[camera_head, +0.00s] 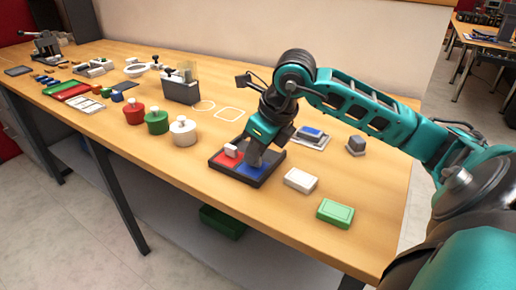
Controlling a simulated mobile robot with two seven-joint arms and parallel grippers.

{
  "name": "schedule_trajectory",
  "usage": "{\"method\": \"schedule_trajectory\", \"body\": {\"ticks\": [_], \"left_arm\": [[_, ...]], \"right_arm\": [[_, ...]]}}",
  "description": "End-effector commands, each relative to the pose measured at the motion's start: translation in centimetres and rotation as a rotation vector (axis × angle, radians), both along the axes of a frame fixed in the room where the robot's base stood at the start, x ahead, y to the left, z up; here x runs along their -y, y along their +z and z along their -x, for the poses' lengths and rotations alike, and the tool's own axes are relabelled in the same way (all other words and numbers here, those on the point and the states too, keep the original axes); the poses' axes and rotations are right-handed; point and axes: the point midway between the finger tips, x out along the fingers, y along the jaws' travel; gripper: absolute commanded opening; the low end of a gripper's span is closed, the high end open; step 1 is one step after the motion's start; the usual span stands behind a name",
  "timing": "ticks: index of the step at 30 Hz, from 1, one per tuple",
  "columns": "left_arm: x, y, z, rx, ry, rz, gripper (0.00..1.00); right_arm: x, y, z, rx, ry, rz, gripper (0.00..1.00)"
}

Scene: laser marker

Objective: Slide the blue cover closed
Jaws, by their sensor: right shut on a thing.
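The blue cover (250,171) lies in the right part of a black tray-like base (229,173) on the wooden table. A red part with a white block (231,151) on it sits in the left part of the same base. My right gripper (254,160) points down over the blue cover and is shut at its near side. The fingertips hide part of the cover, and what exactly they hold is hard to see. My left gripper is not in view.
A white box (300,180) and a green box (335,213) stand right of the base. A grey plate with a blue piece (311,135) lies behind my gripper. Red, green and white knobbed weights (157,122) stand to the left. The table's front edge is close.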

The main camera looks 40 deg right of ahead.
Motion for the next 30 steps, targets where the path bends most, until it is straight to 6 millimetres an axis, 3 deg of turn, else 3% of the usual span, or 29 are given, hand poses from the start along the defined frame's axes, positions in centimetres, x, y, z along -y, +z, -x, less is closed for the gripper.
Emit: {"method": "schedule_trajectory", "body": {"ticks": [8, 9, 16, 25, 30], "left_arm": [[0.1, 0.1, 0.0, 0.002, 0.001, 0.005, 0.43], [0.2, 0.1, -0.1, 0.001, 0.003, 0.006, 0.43], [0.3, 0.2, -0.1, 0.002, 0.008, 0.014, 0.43], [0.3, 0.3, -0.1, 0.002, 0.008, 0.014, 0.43], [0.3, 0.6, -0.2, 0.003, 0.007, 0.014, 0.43]], "right_arm": [[-0.5, -0.1, 0.1, -0.002, 0.009, -0.012, 0.00], [-0.5, -0.1, 0.2, -0.003, 0.010, -0.013, 0.17], [-0.4, -0.1, 0.1, -0.002, 0.007, -0.010, 0.39], [-0.3, 0.3, 0.2, -0.001, 0.006, -0.007, 0.39], [0.0, 2.4, 0.9, 0.003, 0.006, -0.005, 0.39]]}}
